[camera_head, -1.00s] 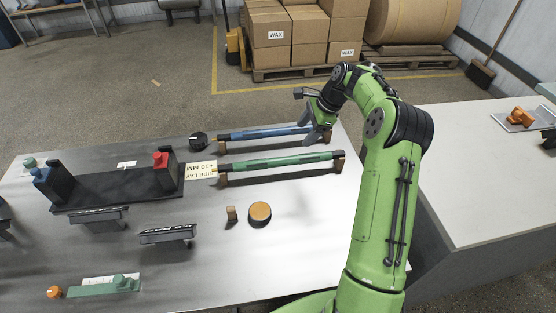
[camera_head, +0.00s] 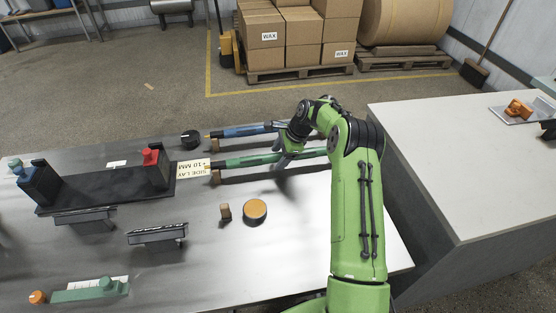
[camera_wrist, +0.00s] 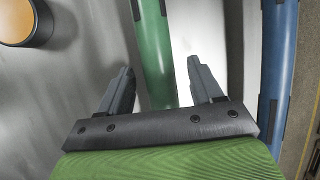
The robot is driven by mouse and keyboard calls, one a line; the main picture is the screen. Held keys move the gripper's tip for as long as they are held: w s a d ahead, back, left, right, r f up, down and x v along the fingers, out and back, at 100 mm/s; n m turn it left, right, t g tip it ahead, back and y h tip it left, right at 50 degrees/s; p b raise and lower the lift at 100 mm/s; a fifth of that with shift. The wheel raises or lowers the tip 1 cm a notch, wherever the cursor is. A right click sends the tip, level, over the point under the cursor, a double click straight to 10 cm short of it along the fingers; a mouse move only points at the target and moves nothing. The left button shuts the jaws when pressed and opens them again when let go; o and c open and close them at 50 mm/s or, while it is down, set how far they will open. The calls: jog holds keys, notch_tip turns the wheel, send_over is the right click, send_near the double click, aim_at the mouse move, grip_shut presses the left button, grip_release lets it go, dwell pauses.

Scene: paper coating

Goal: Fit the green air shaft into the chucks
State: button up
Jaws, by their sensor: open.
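The green air shaft (camera_head: 249,160) lies across its rests on the table, in front of the blue shaft (camera_head: 238,131). My gripper (camera_head: 284,160) is at the green shaft's right part, whose end is hidden behind my arm. In the wrist view the green shaft (camera_wrist: 153,45) runs between the two fingers of my open gripper (camera_wrist: 160,82); whether they touch it I cannot tell. The blue shaft (camera_wrist: 280,60) is outside the fingers on the right. The chucks appear to be the dark uprights with a blue top (camera_head: 40,183) and a red top (camera_head: 156,167) on a black base.
A sign reading SIDE LAY 10 MM (camera_head: 194,168) stands by the green shaft's left end. A round orange-topped item (camera_head: 255,211) and a small brown block (camera_head: 225,212) are in front. A black knob (camera_head: 190,139) is behind.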

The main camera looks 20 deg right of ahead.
jog(key=shift+r, duration=0.15)
jog(key=shift+c, duration=0.9)
grip_shut()
jog(key=shift+r, duration=0.1)
